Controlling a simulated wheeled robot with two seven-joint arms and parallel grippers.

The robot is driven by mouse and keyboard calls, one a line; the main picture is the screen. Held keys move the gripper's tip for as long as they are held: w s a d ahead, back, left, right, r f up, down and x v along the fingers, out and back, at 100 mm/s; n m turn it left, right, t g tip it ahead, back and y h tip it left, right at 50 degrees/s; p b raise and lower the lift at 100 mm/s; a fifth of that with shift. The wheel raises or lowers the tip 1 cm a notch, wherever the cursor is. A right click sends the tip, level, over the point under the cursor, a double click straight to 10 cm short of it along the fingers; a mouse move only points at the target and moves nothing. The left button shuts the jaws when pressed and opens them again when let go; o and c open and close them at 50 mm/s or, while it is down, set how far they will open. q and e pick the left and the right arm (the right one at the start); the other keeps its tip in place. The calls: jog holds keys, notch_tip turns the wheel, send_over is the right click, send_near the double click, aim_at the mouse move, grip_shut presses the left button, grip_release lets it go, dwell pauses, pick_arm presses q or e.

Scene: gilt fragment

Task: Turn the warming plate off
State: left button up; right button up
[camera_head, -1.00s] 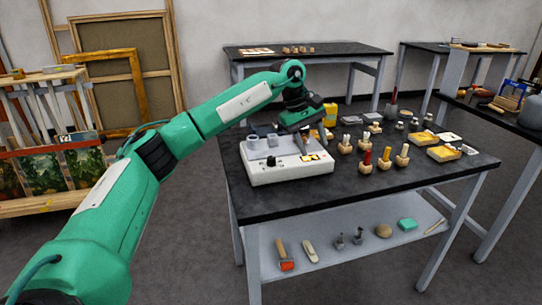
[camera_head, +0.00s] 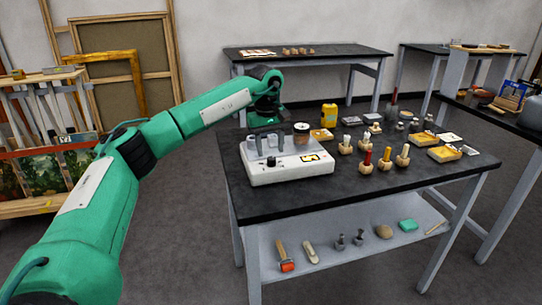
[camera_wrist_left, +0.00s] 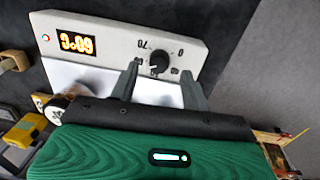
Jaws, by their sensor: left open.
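The warming plate (camera_head: 290,173) is a white box on the near left of the black table. A black knob (camera_head: 271,162) and a display (camera_head: 310,158) are on its front. In the left wrist view the plate (camera_wrist_left: 110,38) appears upside down, with lit orange digits on its display (camera_wrist_left: 77,44). My left gripper (camera_wrist_left: 161,72) is open, its two grey fingers pointing at the front panel. The knob (camera_wrist_left: 160,62) appears between the fingertips; I cannot tell whether they touch it. In the head view the arm comes over the plate's back left, and the fingers are hard to separate from grey pots there.
A brown jar (camera_head: 301,133) stands at the plate's back right. A yellow container (camera_head: 329,115) is behind it. Several brushes and tools in wooden holders (camera_head: 366,166) stand to the right. The black table (camera_head: 310,199) is clear in front of the plate.

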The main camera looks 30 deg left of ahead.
aim_at(271, 158)
pick_arm(q)
jog(key=shift+w+f, duration=0.1)
jog(key=shift+f, duration=1.5)
jog(key=c, duration=1)
jog(key=shift+d, duration=0.1)
